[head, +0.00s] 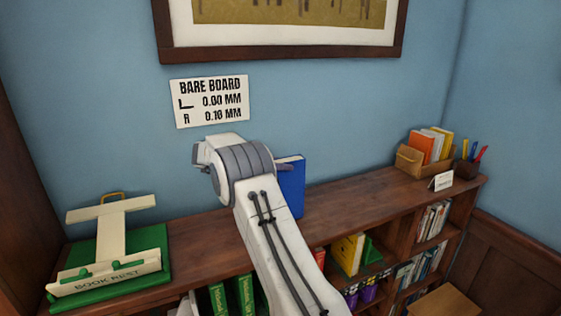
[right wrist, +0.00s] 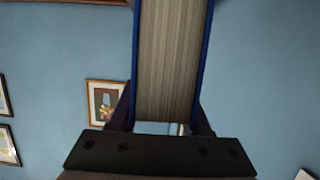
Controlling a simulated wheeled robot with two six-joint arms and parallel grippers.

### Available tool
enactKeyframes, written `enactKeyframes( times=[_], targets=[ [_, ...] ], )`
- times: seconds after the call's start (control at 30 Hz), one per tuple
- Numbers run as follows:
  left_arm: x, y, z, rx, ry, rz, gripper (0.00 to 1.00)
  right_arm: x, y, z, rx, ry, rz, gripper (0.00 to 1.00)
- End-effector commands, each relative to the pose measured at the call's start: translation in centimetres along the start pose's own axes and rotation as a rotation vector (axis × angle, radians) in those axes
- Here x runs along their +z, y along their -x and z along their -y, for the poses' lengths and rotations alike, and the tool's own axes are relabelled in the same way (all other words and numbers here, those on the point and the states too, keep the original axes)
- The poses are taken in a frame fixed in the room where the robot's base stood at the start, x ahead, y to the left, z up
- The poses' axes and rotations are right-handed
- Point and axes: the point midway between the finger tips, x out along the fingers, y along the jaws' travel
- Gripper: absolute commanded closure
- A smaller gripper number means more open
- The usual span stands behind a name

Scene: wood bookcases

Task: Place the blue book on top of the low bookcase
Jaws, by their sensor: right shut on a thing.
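The blue book (head: 291,188) is upright above the middle of the low bookcase (head: 345,202), partly hidden behind my right arm. I cannot tell whether its lower edge touches the wood top. My right gripper (right wrist: 163,112) is shut on the book: in the right wrist view the book (right wrist: 207,60) shows its page edges between two blue covers, with a finger on each side. In the head view the fingers are mostly hidden by my wrist. My left gripper is not in view.
A book rest (head: 110,250) on a green mat stands at the left of the top. A wooden box of books (head: 410,160), a pen cup (head: 467,169) and a small card (head: 441,181) stand at the right end. Bare top lies between. Shelves below hold books.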

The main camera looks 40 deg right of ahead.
Motion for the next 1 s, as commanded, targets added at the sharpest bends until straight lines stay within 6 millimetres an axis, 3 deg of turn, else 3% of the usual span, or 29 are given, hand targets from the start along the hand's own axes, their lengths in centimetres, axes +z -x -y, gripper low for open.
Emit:
enactKeyframes(
  times=[0.43,0.47,0.5,0.53,0.9,1.0],
  targets=[
    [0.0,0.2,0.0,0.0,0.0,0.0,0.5,0.4,-0.2,0.0,-0.001,-0.005,-0.004,1.0],
    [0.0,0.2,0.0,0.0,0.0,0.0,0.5,0.7,-0.3,0.0,0.0,-0.002,0.0,0.45],
    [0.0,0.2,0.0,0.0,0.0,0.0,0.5,0.6,-0.2,0.0,0.0,-0.002,0.0,0.3],
    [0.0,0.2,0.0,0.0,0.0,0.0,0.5,0.6,-0.2,0.0,0.0,-0.002,0.0,0.23],
    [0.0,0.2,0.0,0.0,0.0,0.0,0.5,0.3,-0.1,0.0,0.0,-0.004,0.0,0.23],
    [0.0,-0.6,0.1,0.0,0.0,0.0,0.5,0.6,1.0,0.1,-0.003,-0.003,-0.001,0.23]
  ],
)
